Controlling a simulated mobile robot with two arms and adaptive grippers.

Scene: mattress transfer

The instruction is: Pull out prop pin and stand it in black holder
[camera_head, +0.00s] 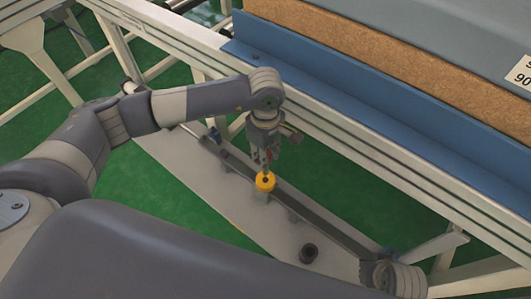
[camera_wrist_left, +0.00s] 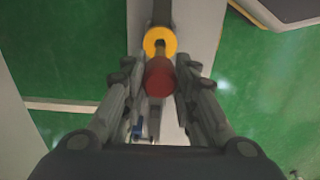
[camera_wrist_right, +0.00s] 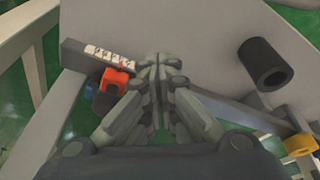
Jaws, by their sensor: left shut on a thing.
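The prop pin's red head (camera_wrist_left: 160,77) is between the fingers of my left gripper (camera_wrist_left: 160,90), which is shut on it. A yellow collar (camera_wrist_left: 160,40) lies just beyond the red head; the collar also shows in the head view (camera_head: 265,181), directly below my left gripper (camera_head: 266,160). The pin's shaft is hidden, so I cannot tell how deep it sits. The black holder (camera_head: 308,253), a short hollow cylinder, stands on the grey plate; it also shows in the right wrist view (camera_wrist_right: 265,63). My right gripper (camera_wrist_right: 160,65) has its fingers together and empty, left of the holder.
A grey plate (camera_head: 230,200) with a dark bar runs along the frame's lower part. A pale frame rail (camera_head: 330,130) and blue ledge (camera_head: 330,85) stand behind my left gripper. An orange part (camera_wrist_right: 115,82) and a labelled strip (camera_wrist_right: 100,52) are left of my right gripper.

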